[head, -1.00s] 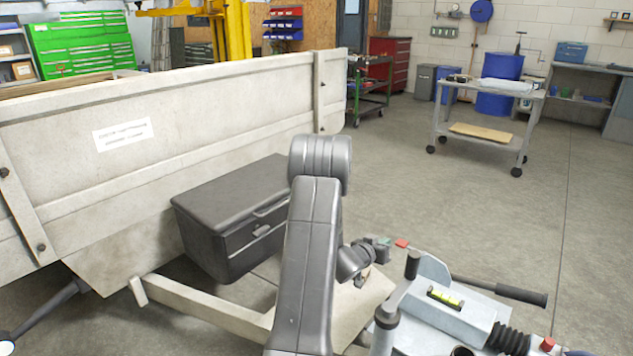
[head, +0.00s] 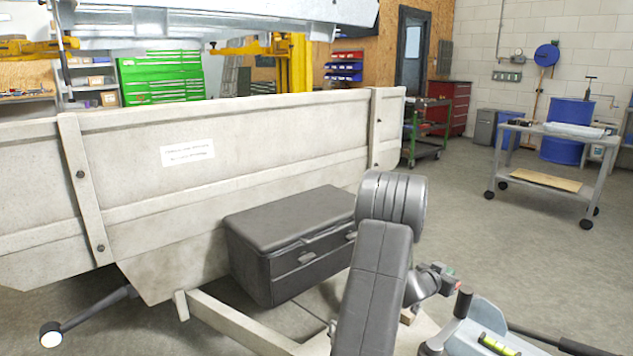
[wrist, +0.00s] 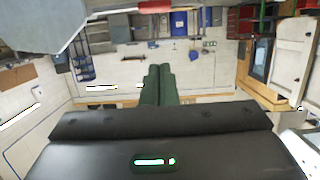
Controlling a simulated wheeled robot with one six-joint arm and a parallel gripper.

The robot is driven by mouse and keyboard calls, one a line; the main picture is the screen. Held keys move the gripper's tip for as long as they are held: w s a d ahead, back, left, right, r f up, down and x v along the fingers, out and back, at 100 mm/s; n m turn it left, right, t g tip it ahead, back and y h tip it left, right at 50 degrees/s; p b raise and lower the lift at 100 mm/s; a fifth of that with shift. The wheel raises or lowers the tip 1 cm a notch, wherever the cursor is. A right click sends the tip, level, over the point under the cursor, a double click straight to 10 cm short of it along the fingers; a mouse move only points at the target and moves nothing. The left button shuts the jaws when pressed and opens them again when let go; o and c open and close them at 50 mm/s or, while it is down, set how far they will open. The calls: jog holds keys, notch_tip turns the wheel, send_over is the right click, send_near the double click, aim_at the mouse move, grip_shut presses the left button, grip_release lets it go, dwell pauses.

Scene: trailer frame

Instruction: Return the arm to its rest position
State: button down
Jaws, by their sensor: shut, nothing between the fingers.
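My gripper (wrist: 160,70) shows in the wrist view, with its two dark green fingers side by side and touching. Nothing is between them, and the room behind appears upside down. In the head view my arm is folded, with its large grey joint raised in front of the trailer and the forearm dropping to the lower right. The gripper's fingers cannot be made out clearly there. The pale trailer (head: 250,135) stands to the left of my arm, and its black toolbox (head: 290,240) sits just left of the arm's joint.
A grey cart (head: 550,150) stands at far right. A green-shelved trolley (head: 425,135) is behind the trailer. Open floor lies at right.

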jog(key=shift+v, duration=1.5)
jog(key=shift+d, duration=0.1)
